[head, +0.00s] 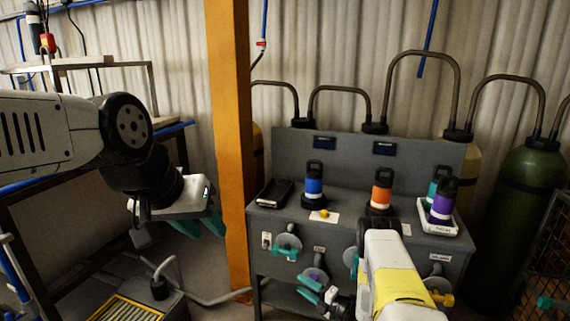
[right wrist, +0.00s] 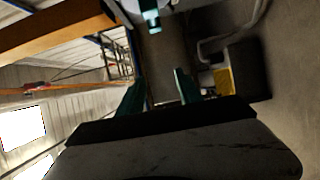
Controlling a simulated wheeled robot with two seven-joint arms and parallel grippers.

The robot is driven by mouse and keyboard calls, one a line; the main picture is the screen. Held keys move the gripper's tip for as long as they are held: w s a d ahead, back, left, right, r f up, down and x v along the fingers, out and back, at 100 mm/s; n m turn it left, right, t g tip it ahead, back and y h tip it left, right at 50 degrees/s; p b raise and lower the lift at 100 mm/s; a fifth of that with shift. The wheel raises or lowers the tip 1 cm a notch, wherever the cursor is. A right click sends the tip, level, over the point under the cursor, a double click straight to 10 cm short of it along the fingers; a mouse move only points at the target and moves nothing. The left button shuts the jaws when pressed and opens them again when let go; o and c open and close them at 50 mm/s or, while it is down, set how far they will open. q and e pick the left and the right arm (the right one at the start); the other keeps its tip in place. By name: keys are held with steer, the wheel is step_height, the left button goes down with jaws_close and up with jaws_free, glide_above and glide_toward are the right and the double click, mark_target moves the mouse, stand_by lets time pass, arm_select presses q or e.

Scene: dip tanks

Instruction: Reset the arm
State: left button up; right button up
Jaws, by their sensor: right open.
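My left gripper (head: 202,228) hangs at the left of the head view, in front of the orange post. Its two teal fingers look apart, with nothing seen between them. My right arm reaches up from the lower right, with a white and yellow link. My right gripper (head: 311,290) is low in front of the grey bench, its teal fingers apart and empty. The right wrist view also shows the right gripper (right wrist: 158,82) open, with both fingers clear of any object.
The grey bench (head: 340,197) carries a blue bottle (head: 314,181), an orange bottle (head: 381,188), a purple bottle (head: 443,202) and a teal bottle. Teal-grey valve handles stick out of its front. An orange post (head: 230,130) stands left. A yellow-barred tank (head: 130,308) sits lower left.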

steer(key=w+d+r+m+t+h, duration=0.1)
steer(key=w+d+r+m+h, duration=0.2)
steer(key=w+r, duration=0.45)
steer(key=w+d+r+m+h, duration=0.3)
steer(key=w+d+r, duration=0.15)
steer(key=r, duration=0.55)
steer(key=s+d+r+m+h, duration=0.1)
steer(key=d+r+m+h, duration=0.2)
steer(key=r, duration=0.6)
steer(key=s+d+r+m+h, duration=0.2)
steer(key=r+m, duration=0.3)
steer(key=r, duration=0.4)
steer(key=s+r+m+g+h, duration=0.1)
steer(key=s+r+m+g, duration=0.1)
steer(key=s+r+m, duration=0.35)
steer(key=s+r+m+g+h, duration=0.1)
steer(key=s+r+m, duration=0.1)
steer(key=s+r, duration=0.65)
steer(key=s+a+m+g+y, duration=0.1)
steer(key=s+a+m, duration=0.1)
steer(key=s, duration=1.1)
steer(key=s+a+f+m+g, duration=0.1)
steer(key=s+a+m+g, duration=0.1)
steer(key=s, duration=1.1)
steer(key=shift+s+a+f+m+y, duration=0.2)
steer(key=shift+s+a+m+y, duration=0.2)
steer(key=shift+a+m, duration=0.35)
steer(key=shift+o, duration=0.2)
